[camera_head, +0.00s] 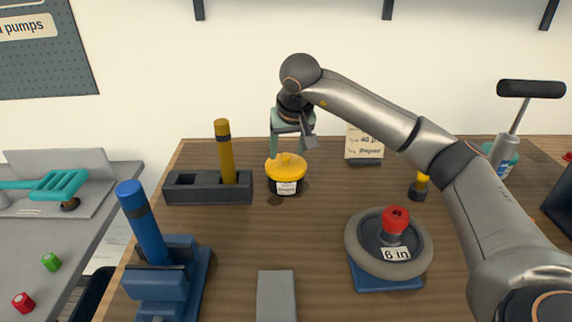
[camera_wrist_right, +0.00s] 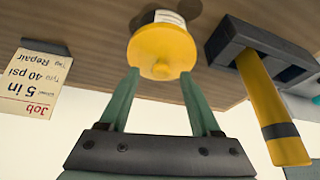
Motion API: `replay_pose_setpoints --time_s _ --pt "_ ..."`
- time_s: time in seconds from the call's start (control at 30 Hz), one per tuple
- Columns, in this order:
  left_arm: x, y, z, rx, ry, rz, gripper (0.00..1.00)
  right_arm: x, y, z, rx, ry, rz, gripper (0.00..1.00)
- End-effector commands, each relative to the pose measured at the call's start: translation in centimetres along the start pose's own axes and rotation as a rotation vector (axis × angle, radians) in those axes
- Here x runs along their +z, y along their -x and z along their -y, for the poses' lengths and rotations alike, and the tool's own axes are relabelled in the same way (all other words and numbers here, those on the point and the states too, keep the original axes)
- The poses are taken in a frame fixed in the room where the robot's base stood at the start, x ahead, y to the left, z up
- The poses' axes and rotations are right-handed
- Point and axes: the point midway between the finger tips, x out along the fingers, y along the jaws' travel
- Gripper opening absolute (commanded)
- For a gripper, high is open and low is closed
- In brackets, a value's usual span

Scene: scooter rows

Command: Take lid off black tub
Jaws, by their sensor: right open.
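The black tub (camera_head: 286,187) stands upright on the wooden bench, with a white label on its front. Its yellow lid (camera_head: 286,166) is on it and has a small raised knob on top. In the right wrist view the lid (camera_wrist_right: 170,45) sits just beyond the fingertips. My right gripper (camera_head: 288,151) is open and points down just above the lid. Its two green fingers (camera_wrist_right: 160,73) are on either side of the knob; I cannot tell whether they touch the lid. My left gripper is not in view.
A dark holder (camera_head: 180,188) with a yellow-handled tool (camera_head: 228,150) stands left of the tub. A job card (camera_head: 365,144) stands behind, to the right. A wheel (camera_head: 358,240) on a blue base and a blue-handled stand (camera_head: 165,280) are nearer.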

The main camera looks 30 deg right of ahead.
Motion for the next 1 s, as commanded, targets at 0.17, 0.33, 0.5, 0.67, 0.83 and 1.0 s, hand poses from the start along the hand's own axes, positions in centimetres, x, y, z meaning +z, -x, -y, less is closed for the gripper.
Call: replay_pose_setpoints --time_s 0.17,0.33,0.5,0.67,0.83,1.0 --pt "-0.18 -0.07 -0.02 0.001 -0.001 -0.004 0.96 0.01 -1.22 0.05 -0.001 0.001 0.0 0.64" --pt "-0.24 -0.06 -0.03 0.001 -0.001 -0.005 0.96 0.01 -1.22 0.06 -0.001 0.001 -0.001 0.64" --pt "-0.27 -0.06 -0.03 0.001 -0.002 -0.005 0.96 0.0 -1.19 0.07 -0.001 0.001 -0.001 0.47" --pt "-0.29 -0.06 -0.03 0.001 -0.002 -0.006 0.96 0.0 -1.17 0.08 -0.001 0.001 -0.001 0.29" --pt "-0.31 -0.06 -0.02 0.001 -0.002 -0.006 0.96 0.0 -1.17 0.08 -0.001 0.001 -0.001 0.1" --pt "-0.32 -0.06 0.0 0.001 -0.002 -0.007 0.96 0.0 -1.16 0.07 -0.001 0.001 -0.001 0.0"
